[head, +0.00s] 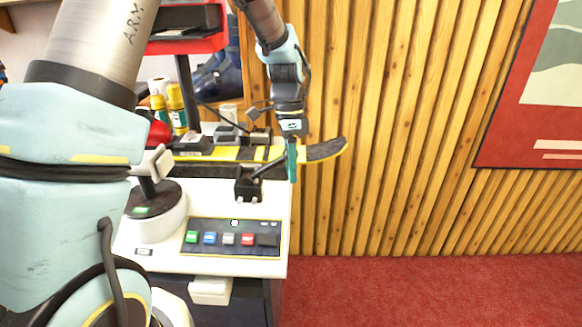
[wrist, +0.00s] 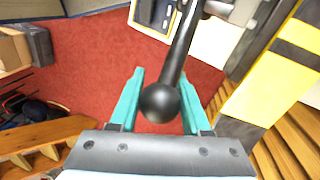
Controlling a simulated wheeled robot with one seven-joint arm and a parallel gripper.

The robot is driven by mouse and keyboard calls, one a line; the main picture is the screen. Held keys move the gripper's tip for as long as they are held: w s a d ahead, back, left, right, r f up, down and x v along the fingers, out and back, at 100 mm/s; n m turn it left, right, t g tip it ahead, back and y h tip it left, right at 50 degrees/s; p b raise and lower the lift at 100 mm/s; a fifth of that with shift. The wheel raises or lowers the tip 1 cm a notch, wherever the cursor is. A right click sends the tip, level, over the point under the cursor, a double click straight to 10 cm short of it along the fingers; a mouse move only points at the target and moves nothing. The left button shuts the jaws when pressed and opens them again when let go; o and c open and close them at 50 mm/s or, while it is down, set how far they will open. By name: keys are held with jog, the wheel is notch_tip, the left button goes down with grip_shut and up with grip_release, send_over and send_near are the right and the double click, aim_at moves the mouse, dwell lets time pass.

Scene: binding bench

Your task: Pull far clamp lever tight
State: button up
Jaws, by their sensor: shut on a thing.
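The clamp lever (head: 268,165) is a dark rod that rises at a slant to the right from a black clamp base (head: 247,186) on the white bench top. In the wrist view the lever (wrist: 181,50) ends in a round black ball knob (wrist: 160,103). My gripper (head: 292,163) has teal fingers and is at the bench's right edge. It is shut on the ball knob, which sits between the fingers. In the head view the fingers hide the knob.
A yellow and black ski (head: 322,151) lies along the back of the bench. A button panel (head: 232,238) is at the front, with a round-based handle (head: 155,205) to its left. A slatted wood wall (head: 400,130) stands behind; red carpet (head: 430,290) is clear at right.

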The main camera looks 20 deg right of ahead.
grip_shut()
dwell(0.8)
